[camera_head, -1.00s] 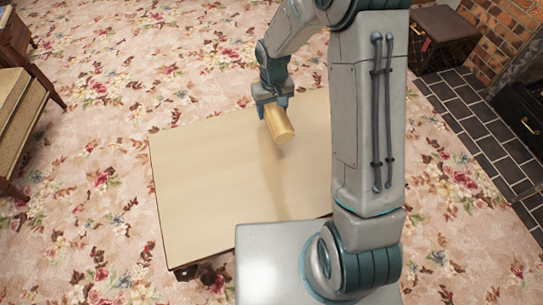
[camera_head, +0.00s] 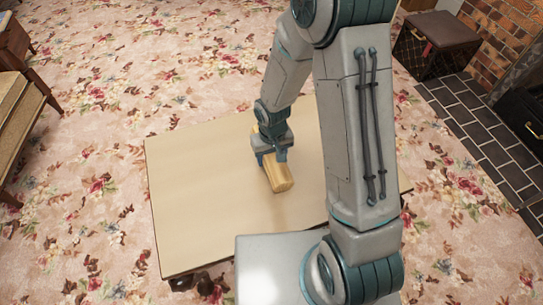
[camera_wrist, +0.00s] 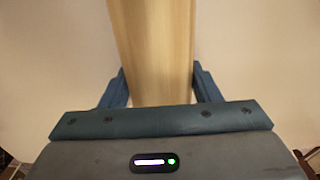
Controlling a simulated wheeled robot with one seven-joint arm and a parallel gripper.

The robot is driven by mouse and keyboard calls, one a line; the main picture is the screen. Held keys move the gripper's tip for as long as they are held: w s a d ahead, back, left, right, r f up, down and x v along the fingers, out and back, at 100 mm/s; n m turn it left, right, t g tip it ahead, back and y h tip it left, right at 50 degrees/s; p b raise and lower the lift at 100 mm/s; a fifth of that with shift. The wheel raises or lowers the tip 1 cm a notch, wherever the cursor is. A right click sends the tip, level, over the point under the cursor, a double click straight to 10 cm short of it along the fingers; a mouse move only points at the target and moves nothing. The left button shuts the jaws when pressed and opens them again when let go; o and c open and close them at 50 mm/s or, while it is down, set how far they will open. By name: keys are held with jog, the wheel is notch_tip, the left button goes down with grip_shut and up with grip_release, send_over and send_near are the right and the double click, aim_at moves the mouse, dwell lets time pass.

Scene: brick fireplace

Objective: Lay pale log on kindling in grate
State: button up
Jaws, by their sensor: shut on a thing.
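The pale log (camera_head: 277,174) is held in my gripper (camera_head: 271,158), just above or touching the cream tabletop; I cannot tell which. In the wrist view the log (camera_wrist: 152,50) runs lengthwise up the picture between the two blue fingers of my gripper (camera_wrist: 160,85). The fingers are shut on its sides. Kindling and a grate are not seen in either view.
The low table (camera_head: 195,205) with a cream top is otherwise bare. A dark trunk (camera_head: 435,45) stands at the upper right beside the dark tiled hearth (camera_head: 475,125) and brick wall (camera_head: 490,35). A wooden chair (camera_head: 20,120) is at the left. Flowered carpet lies around.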

jog(key=shift+f, duration=0.15)
jog(key=o, duration=1.2)
jog(key=shift+o, duration=0.2)
notch_tip(320, 180, up, 13)
jog(key=p, duration=0.3)
jog(key=shift+d+f+p, duration=0.15)
jog(key=shift+p, duration=0.2)
